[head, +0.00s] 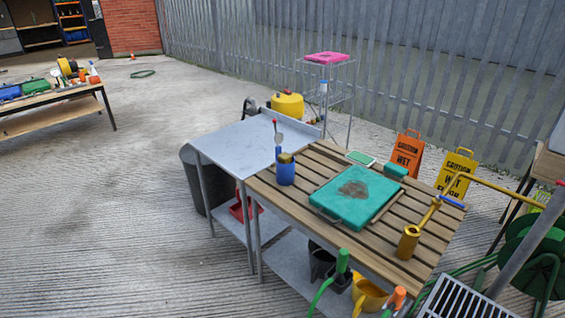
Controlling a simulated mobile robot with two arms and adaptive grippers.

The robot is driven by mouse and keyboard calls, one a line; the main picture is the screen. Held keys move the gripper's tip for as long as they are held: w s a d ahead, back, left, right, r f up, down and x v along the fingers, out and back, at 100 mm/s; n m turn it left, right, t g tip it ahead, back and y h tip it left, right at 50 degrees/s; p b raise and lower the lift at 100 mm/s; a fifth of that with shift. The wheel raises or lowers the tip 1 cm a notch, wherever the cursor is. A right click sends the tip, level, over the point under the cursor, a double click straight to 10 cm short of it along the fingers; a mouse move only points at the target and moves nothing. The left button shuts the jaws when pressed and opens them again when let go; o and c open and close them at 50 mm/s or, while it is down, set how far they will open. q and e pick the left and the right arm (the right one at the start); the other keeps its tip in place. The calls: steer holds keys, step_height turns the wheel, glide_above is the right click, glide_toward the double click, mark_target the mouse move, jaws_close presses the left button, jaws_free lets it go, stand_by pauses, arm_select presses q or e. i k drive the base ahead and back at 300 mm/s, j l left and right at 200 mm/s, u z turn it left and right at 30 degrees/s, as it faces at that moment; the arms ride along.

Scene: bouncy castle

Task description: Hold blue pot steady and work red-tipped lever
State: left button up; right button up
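The blue pot (286,174) stands upright on the slatted wooden table, near its back left corner beside the metal table. A thin lever with a red tip (275,122) rises from the pot's left side. A dark and yellowish piece (286,158) sits at the pot's top. A pale round piece shows on or behind the lever; I cannot tell which. Neither of my grippers is in view, and nothing is seen touching the pot or lever.
A teal tray or case (335,208) with a brown stain lies right of the pot on the slatted table (305,165). A yellow tool (408,242) with a blue-ended handle stands further right. The metal table (225,143) is mostly clear. Caution signs (407,153) stand behind.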

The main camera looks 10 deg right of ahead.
mark_target(278, 137)
steer(key=i+j+z, duration=0.1)
steer(key=z, duration=0.95)
steer(key=i+j+z, duration=0.15)
steer(key=j+z, duration=0.25)
steer(key=j, duration=0.4)
steer(key=j+z, duration=0.4)
steer(key=j, duration=0.35)
steer(key=j+z, duration=0.45)
steer(key=j, duration=0.4)
steer(key=k+j, duration=0.1)
steer(key=j, duration=0.95)
steer(key=k+j, duration=0.15)
steer(key=j, duration=0.85)
steer(key=k+j+z, duration=0.1)
steer(key=j, duration=0.4)
